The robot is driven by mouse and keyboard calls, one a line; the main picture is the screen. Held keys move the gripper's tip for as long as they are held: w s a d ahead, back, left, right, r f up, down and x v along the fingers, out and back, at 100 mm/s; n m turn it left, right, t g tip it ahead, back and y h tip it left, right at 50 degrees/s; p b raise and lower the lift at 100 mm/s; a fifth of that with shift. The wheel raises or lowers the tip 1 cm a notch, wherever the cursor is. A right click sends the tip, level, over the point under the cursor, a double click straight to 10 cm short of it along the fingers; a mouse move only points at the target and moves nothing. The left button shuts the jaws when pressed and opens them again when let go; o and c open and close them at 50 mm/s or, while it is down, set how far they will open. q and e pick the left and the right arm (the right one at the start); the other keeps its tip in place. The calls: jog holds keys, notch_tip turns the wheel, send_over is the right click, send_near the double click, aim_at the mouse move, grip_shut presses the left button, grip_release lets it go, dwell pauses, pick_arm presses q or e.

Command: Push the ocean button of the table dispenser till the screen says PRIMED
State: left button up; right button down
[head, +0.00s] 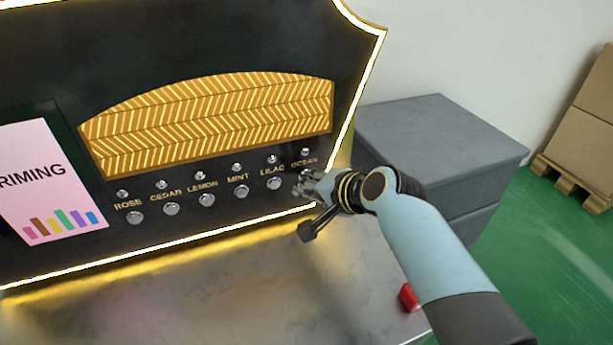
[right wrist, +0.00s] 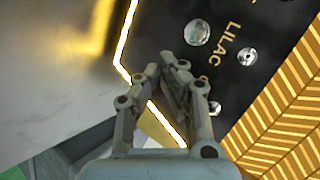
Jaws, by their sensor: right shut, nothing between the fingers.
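The table dispenser (head: 221,60) is a black panel with a glowing edge and a row of round silver buttons. The OCEAN label (head: 304,162) is at the row's right end, and my right gripper (head: 302,188) is at the button place below it. The gripper is shut and empty, its fingertips at the panel. The fingers cover most or all of the ocean button; I cannot tell whether it is pressed in. In the right wrist view, the shut fingers (right wrist: 164,66) hide it too. The pink screen (head: 50,185) reads "RIMING", cut off at the left edge. My left gripper is not in view.
The lilac button (head: 274,183) is just left of my right gripper; it also shows in the right wrist view (right wrist: 197,32). A red object (head: 408,297) lies on the metal table (head: 210,300) near its right edge. A grey cabinet (head: 440,130) stands behind.

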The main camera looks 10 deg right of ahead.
jog(key=shift+w+a, duration=0.1)
jog(key=shift+w, duration=0.35)
dwell(0.4)
dwell(0.3)
jog(key=shift+s+d+p, duration=0.2)
jog(key=shift+s+p, duration=0.35)
jog(key=shift+s, duration=0.35)
jog(key=s+p, duration=0.1)
jog(key=s, duration=0.2)
jog(key=s+d+p, duration=0.1)
jog(key=s, duration=0.1)
jog(key=shift+p, duration=0.3)
